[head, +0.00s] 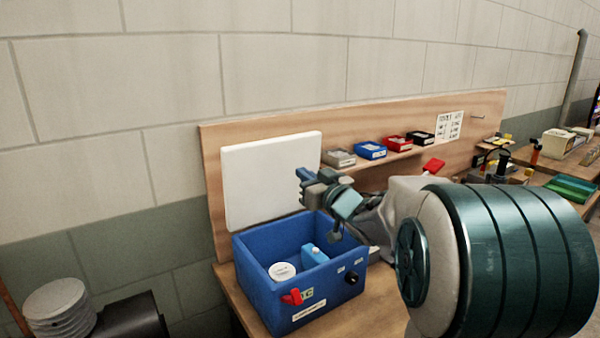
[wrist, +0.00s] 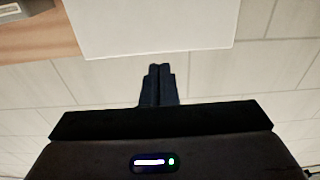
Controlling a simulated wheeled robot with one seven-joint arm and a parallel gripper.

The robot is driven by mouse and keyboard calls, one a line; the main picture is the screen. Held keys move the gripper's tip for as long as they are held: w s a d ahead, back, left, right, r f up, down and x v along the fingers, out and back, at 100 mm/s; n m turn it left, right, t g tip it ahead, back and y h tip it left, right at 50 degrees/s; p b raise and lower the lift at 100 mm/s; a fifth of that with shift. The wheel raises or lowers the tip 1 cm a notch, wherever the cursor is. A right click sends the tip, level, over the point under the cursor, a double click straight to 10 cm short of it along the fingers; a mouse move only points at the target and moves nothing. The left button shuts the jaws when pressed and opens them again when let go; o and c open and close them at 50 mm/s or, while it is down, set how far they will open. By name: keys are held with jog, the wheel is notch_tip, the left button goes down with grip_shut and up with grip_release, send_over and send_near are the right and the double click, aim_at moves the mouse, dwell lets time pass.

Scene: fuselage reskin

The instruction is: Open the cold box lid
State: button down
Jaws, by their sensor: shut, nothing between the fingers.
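The blue cold box (head: 303,312) stands on the bench in the head view. Its white lid (head: 268,180) stands upright at the back of the box, close to the wooden back panel, so the box is open. A white round tub (head: 282,271) and a light-blue item (head: 313,256) show inside. A red latch (head: 292,297) is on the front. My gripper (head: 302,174) is above the box's right rear, in front of the lid's right edge; contact cannot be told. In the wrist view my gripper (wrist: 158,70) has its fingers together, empty, with the white lid (wrist: 150,25) beyond.
Small grey, blue, red and black bins (head: 370,149) sit on a shelf of the wooden back panel (head: 480,110). A grey ribbed duct (head: 58,308) and a black cylinder lie at the lower left. My arm covers the bench right of the box.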

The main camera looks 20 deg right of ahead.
aim_at(275, 153)
jog(key=p+x, duration=0.3)
jog(key=x, duration=0.9)
